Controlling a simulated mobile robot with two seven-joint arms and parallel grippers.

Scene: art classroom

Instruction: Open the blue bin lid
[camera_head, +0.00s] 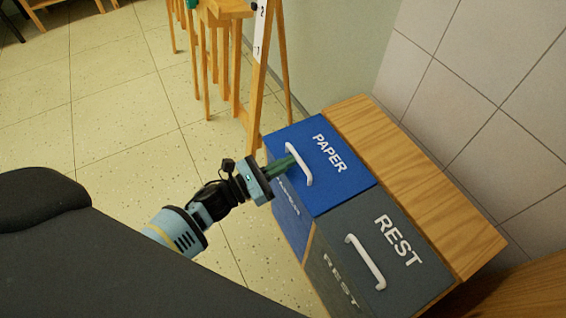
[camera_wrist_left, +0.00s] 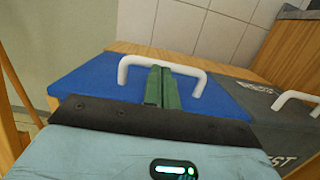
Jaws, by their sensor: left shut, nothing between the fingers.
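The blue bin lid (camera_head: 335,177), marked PAPER, lies flat and closed on the bin in the head view. It carries a white handle (camera_head: 304,172) near its left edge. My left gripper (camera_head: 290,161) reaches in from the left, its green fingers together at the handle. In the left wrist view the fingers (camera_wrist_left: 161,88) are shut near the middle of the white handle (camera_wrist_left: 193,70), with the blue lid (camera_wrist_left: 85,80) around them. I cannot tell whether they touch the handle. My right gripper is not in view.
A grey bin lid (camera_head: 408,262) marked REST, with its own white handle, adjoins the blue one. A wooden top (camera_head: 410,180) runs behind both, against a tiled wall. Wooden easels (camera_head: 230,60) stand beyond the blue bin. The tiled floor (camera_head: 110,110) at left is clear.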

